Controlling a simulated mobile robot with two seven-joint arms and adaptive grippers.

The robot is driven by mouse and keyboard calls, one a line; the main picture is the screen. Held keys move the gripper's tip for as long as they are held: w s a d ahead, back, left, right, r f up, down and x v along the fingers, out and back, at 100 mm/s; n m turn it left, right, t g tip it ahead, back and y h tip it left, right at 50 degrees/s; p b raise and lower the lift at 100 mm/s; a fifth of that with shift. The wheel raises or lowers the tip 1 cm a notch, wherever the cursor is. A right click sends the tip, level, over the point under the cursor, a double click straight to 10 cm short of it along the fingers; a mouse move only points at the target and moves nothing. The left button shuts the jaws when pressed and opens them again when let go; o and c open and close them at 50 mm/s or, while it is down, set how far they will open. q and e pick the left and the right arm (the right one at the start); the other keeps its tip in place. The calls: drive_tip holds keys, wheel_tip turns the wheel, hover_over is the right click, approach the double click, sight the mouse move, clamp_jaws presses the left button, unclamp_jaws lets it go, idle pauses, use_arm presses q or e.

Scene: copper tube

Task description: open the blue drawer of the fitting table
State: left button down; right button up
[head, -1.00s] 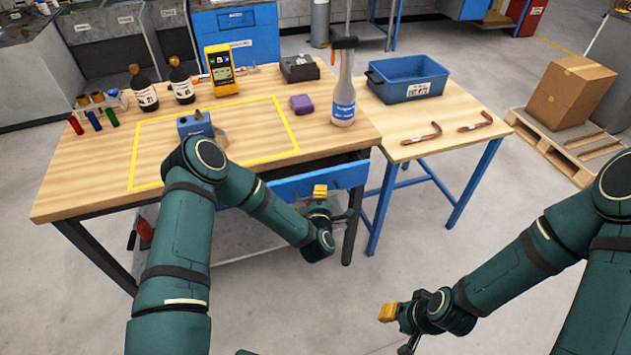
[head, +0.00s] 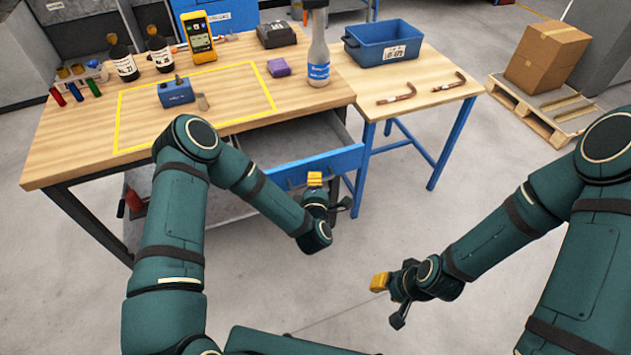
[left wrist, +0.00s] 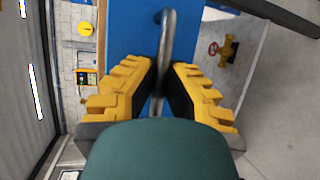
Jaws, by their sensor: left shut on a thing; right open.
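The blue drawer (head: 334,161) of the fitting table (head: 75,147) stands pulled out under the table's front right part, and its grey inside shows. In the left wrist view the drawer's blue front (left wrist: 128,28) carries a grey metal bar handle (left wrist: 168,40). My left gripper (left wrist: 165,88) is shut on this handle, with its yellow-padded fingers on either side of it. In the head view my left gripper (head: 320,190) is at the drawer front, and its fingertips are partly hidden. My right gripper (head: 388,300) is open and empty above the floor, away from the table.
On the tabletop are a spray bottle (head: 318,55), a purple block (head: 279,67), a blue device (head: 175,91) and a yellow meter (head: 198,34). A side table (head: 430,72) with a blue bin (head: 397,45) stands at the right. The floor in front is clear.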

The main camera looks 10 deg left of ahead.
use_arm(q)
drive_tip(key=c, duration=1)
unclamp_jaws()
drive_tip(key=v, duration=1.2)
drive_tip(key=shift+r, duration=0.1)
drive_tip(key=shift+d, duration=0.1)
